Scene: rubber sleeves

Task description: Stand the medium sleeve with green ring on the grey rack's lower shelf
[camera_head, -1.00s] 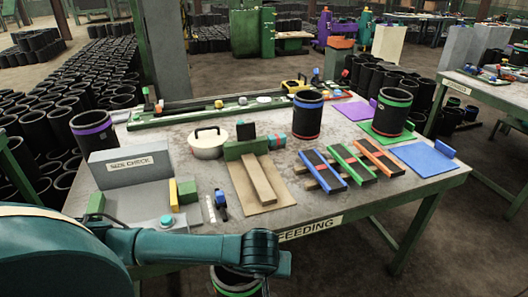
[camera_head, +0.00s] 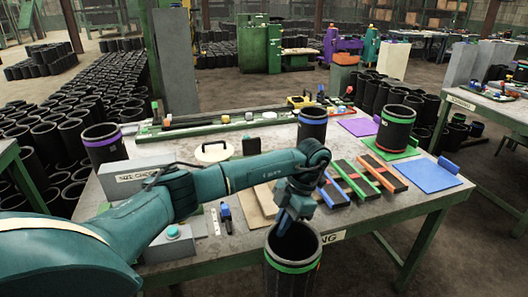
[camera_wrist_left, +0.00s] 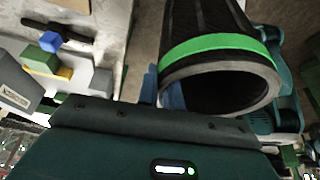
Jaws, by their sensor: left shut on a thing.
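A black sleeve with a green ring (camera_head: 278,283) hangs at the front edge of the feeding table, upright or nearly so, its open top facing up. My left gripper (camera_head: 287,218) reaches down to its rim and is shut on its wall. The left wrist view shows the sleeve's green ring (camera_wrist_left: 215,43) and open mouth close to the gripper (camera_wrist_left: 163,92), with one blue finger inside the mouth. Another green-ringed sleeve (camera_head: 396,130) stands on a green mat at the table's right. I cannot make out the grey rack's lower shelf. My right gripper is out of view.
A purple-ringed sleeve (camera_head: 104,146) stands at left.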

